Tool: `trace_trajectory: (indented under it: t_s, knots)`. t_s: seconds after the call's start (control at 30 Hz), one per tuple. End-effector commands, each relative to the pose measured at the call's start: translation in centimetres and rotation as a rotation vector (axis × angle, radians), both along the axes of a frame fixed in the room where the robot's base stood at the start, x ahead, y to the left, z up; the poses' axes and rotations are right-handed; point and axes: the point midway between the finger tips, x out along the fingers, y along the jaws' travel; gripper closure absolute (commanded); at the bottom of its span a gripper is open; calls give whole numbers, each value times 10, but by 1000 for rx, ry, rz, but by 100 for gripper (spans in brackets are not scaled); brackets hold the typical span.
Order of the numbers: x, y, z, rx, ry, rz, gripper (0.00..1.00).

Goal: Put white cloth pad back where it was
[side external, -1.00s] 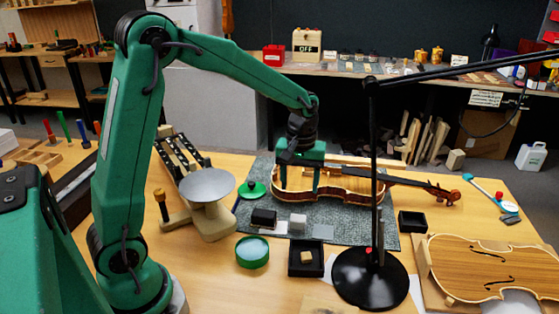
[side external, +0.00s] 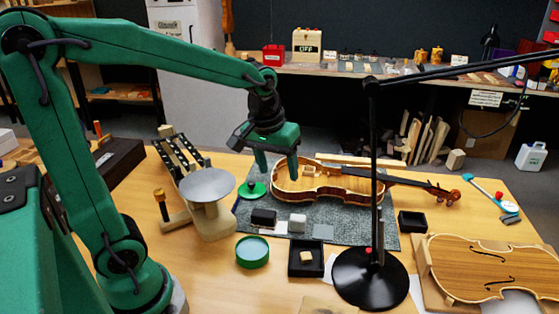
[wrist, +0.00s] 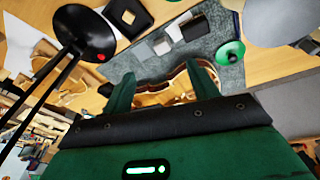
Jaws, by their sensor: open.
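The white cloth pad (side external: 298,222) is a small, thick white square. It lies on the grey mat (side external: 350,226) in front of the violin, between a black block (side external: 263,217) and a pale flat square (side external: 323,231). It also shows in the wrist view (wrist: 161,46). My gripper (side external: 278,170) is open and empty, with its fingers pointing down above the left end of the violin (side external: 325,184). It is higher than the pad and behind it. In the wrist view the fingers (wrist: 163,82) stand apart with the violin edge beyond them.
The black lamp (side external: 371,275) stands front right, its pole rising in front of the violin. A black tray with a small block (side external: 305,259), a green round tin (side external: 252,252) and a green-lidded item (side external: 252,190) lie near the mat. A grey dish (side external: 208,187) stands left.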

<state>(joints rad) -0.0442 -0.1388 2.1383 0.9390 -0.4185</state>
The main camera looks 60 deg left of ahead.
Motion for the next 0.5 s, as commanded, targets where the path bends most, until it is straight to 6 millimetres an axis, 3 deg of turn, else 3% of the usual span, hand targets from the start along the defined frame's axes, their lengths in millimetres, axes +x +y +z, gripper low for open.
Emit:
trace_trajectory:
  t_s: [0.2,0.5]
  knots:
    - [-38,-6,21,35,-90,-136,41]
    - [-88,-12,32,95,-206,-312,41]
